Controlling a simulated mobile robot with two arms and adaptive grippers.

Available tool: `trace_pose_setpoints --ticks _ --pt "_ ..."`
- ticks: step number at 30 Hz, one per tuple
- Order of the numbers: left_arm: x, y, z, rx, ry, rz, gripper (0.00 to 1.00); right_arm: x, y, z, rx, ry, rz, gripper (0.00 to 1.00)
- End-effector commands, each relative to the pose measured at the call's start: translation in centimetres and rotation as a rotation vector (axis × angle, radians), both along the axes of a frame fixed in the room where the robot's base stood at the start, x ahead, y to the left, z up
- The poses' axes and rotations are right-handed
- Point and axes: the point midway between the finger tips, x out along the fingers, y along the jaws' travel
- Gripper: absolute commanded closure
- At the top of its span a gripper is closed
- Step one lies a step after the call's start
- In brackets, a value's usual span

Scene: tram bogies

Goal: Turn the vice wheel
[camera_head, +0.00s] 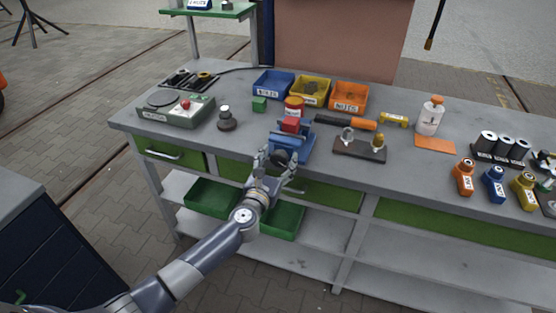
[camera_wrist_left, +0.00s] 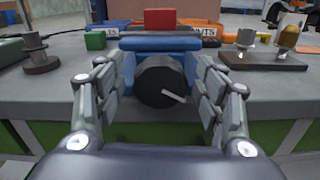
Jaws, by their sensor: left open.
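The blue vice (camera_head: 297,139) stands at the front edge of the grey workbench, with a red block (camera_head: 290,125) on top of it. In the left wrist view the black round vice wheel (camera_wrist_left: 161,82) faces me, with a light handle (camera_wrist_left: 175,96) sticking out to its lower right. My left gripper (camera_head: 275,168) is open in front of the vice. In the left wrist view its fingers (camera_wrist_left: 155,98) stand on both sides of the wheel, with visible gaps. In the head view the gripper partly hides the wheel. My right gripper is not in view.
A dark fixture board (camera_head: 358,150) sits right of the vice, and a dark round-based knob (camera_head: 227,122) sits left. Blue, yellow and orange bins (camera_head: 349,96) stand behind. Green drawers (camera_head: 170,153) and shelves lie below the bench edge.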

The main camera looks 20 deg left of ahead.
Motion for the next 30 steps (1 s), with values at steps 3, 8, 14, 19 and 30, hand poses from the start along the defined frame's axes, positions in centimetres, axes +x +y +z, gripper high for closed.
trace_pose_setpoints --ticks 3,8,14,19,30 --pt "0.0 0.0 0.0 0.0 0.0 0.0 0.36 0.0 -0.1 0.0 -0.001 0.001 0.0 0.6" --pt "0.0 0.0 0.0 0.0 0.0 0.0 0.66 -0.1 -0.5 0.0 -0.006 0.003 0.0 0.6" --pt "-0.1 0.0 0.0 0.0 0.001 0.0 0.8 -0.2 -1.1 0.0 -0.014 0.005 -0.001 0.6" --pt "-0.1 0.0 0.0 0.016 0.0 0.0 0.8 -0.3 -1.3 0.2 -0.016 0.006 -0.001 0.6" --pt "-0.1 -0.1 0.1 0.209 -0.003 0.001 0.8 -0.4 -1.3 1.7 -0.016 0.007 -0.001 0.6"
